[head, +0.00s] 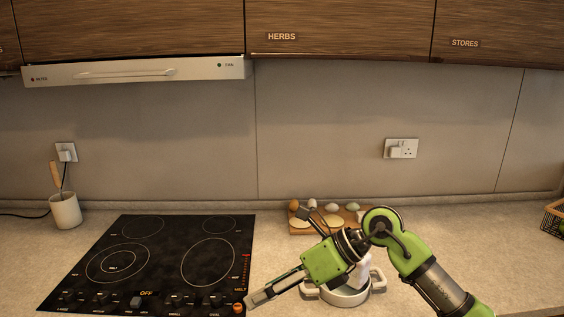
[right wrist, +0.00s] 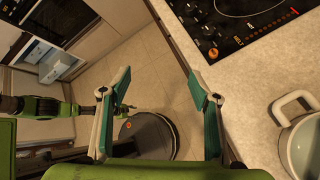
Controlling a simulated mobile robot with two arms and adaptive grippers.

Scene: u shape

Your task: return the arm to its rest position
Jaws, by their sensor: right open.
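My right arm comes in from the lower right in the head view. Its gripper (head: 272,290) is over the counter, close to the front right corner of the black hob. In the right wrist view the right gripper (right wrist: 165,88) has its two fingers spread wide, with nothing between them but the floor below. The counter edge runs beside the right-hand finger. My left gripper does not show in the head view.
A pale pot (head: 345,296) stands under my right arm, partly hidden, with a white object at it. Behind it is a wooden board (head: 300,228) with eggs and round pieces. The hob (head: 150,262) is left, a utensil pot (head: 65,210) beyond it. Counter at right is clear before a basket (head: 553,220).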

